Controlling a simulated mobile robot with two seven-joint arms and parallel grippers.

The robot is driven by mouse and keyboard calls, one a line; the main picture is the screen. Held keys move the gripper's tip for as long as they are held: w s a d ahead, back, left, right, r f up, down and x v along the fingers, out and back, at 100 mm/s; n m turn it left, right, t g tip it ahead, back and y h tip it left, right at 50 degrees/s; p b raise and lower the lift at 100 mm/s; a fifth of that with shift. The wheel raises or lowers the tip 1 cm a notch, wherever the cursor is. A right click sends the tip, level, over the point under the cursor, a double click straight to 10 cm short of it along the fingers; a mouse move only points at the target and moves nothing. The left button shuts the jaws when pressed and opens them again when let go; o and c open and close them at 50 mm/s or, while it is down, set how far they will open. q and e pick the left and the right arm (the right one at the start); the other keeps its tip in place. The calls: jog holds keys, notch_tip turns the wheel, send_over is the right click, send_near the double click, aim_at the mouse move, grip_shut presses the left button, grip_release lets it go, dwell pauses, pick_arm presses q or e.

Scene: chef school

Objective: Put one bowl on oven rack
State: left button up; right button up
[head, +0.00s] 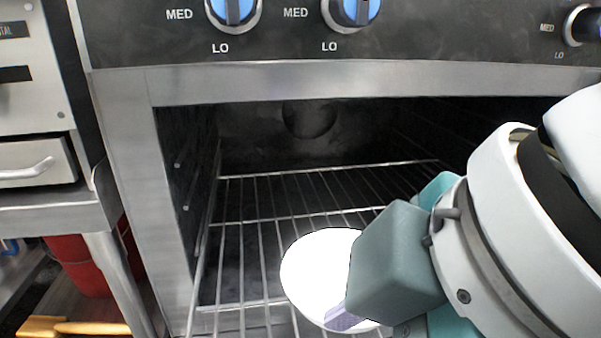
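A white bowl (315,270) is at the front of the oven rack (262,220), over its wires. I cannot tell whether it rests on the rack or is held just above it. My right gripper (345,318) comes in from the right, with a fingertip at the bowl's lower right edge. The gripper body hides the bowl's right side, and the finger opening is not clear. My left gripper is not in view.
The oven (300,88) is open, with a dark cavity and bare rack behind and left of the bowl. Knobs (232,12) line the panel above. A steel unit (50,200) stands at left, with a red container (78,268) below.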

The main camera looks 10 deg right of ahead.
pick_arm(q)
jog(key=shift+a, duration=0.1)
pick_arm(e)
jog(key=s+d+f+m+g+h, duration=0.1)
jog(key=s+d+f+m+h, duration=0.2)
jog(key=s+d+f+m, duration=0.6)
jog(key=s+d+m, duration=0.1)
jog(key=d+m, duration=0.2)
jog(key=shift+s+d+f, duration=0.15)
jog(key=shift+d, duration=0.2)
